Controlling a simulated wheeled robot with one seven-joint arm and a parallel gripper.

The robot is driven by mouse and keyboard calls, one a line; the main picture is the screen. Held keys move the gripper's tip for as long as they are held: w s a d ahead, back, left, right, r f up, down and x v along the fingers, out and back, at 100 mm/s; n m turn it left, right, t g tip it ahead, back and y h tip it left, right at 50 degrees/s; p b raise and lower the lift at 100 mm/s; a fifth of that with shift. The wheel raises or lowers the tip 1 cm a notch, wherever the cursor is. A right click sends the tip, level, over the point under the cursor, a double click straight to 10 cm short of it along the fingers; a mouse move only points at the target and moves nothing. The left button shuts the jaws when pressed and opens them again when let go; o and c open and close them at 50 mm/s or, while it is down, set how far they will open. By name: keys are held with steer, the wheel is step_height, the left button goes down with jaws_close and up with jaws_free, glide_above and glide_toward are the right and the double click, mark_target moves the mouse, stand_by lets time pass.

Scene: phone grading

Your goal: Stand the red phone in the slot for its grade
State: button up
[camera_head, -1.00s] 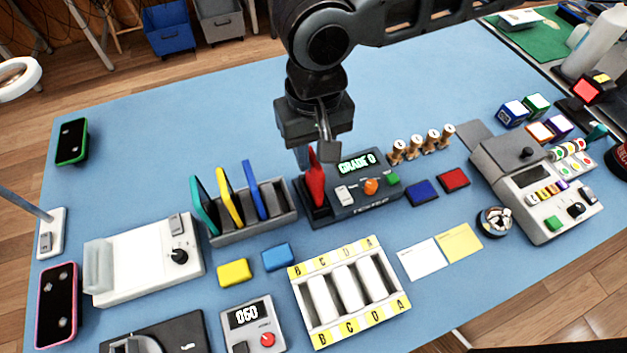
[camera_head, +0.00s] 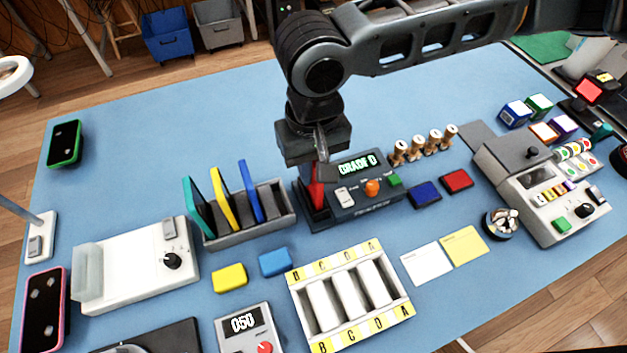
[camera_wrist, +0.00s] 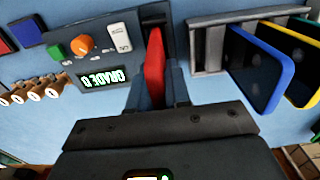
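The red phone (camera_head: 316,190) stands upright in the left bay of the dark tester (camera_head: 350,205). The tester's display (camera_head: 357,166) reads GRADE and a character that looks like D. My gripper (camera_wrist: 160,85) is down over the phone's top, with one finger on each side. In the wrist view the red phone (camera_wrist: 154,70) shows between them; I cannot tell whether they press on it.
A grey rack (camera_head: 250,232) with teal, yellow and blue phones stands just left of the tester. Wooden pegs (camera_head: 422,146) stand to its right. Yellow (camera_head: 230,278) and blue (camera_head: 275,262) blocks lie between the racks.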

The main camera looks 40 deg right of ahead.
jaws_close()
steer(key=shift+r+p, duration=2.35)
steer(key=shift+s, duration=0.1)
